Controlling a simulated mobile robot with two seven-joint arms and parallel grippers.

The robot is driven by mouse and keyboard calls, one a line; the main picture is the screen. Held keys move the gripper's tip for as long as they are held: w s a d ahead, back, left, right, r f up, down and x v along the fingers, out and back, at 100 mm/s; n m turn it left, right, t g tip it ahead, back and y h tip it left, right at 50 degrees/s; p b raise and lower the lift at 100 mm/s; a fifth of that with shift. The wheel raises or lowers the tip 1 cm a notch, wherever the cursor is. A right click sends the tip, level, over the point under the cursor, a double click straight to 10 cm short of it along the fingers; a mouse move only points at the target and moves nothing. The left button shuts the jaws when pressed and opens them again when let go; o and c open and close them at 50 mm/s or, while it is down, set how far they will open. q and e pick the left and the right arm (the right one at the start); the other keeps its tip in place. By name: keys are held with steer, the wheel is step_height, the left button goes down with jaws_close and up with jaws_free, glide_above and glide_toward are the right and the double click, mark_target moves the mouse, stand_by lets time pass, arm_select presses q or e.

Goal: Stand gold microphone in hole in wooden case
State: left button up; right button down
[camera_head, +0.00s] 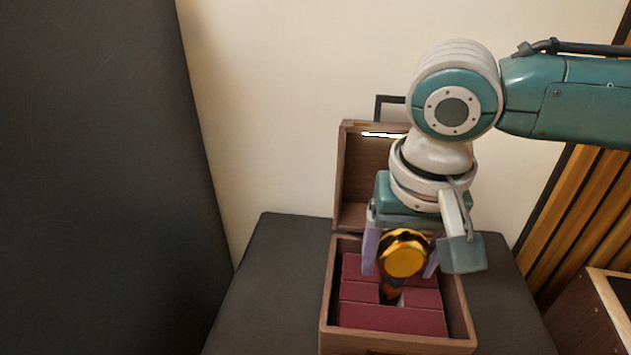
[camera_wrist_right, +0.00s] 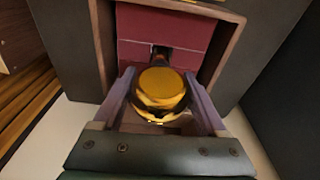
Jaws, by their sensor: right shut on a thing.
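The gold microphone (camera_head: 404,255) is between the fingers of my right gripper (camera_head: 402,262), which is shut on it. Its round gold end faces up toward the head camera, and its darker lower part points down into the case. The wooden case (camera_head: 326,312) stands open with a dark red padded inside (camera_head: 392,318). In the right wrist view the microphone (camera_wrist_right: 161,92) sits between the two purple fingers (camera_wrist_right: 160,100), with a dark hole (camera_wrist_right: 161,52) in the red padding just beyond it. I cannot tell how far its lower end reaches into the hole. My left gripper is not in view.
The case's raised lid (camera_head: 354,180) stands behind, near the pale wall (camera_head: 290,110). The case rests on a dark box-like surface (camera_head: 262,290). A large dark panel (camera_head: 90,180) fills the left. Wooden slats (camera_head: 585,215) and a brown cabinet (camera_head: 585,318) are at the right.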

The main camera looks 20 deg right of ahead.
mark_target(409, 234)
steer(key=shift+f, duration=0.45)
jaws_free()
steer(key=r+p, duration=0.2)
steer(key=r, duration=0.1)
steer(key=r+p, duration=0.2)
steer(key=r, duration=0.1)
steer(key=s+r+p, duration=0.1)
steer(key=r+p, duration=0.1)
steer(key=r, duration=0.1)
steer(key=shift+a+r, duration=0.15)
steer(key=shift+a, duration=0.15)
steer(key=shift+s+r, duration=0.1)
steer(key=shift+r, duration=0.15)
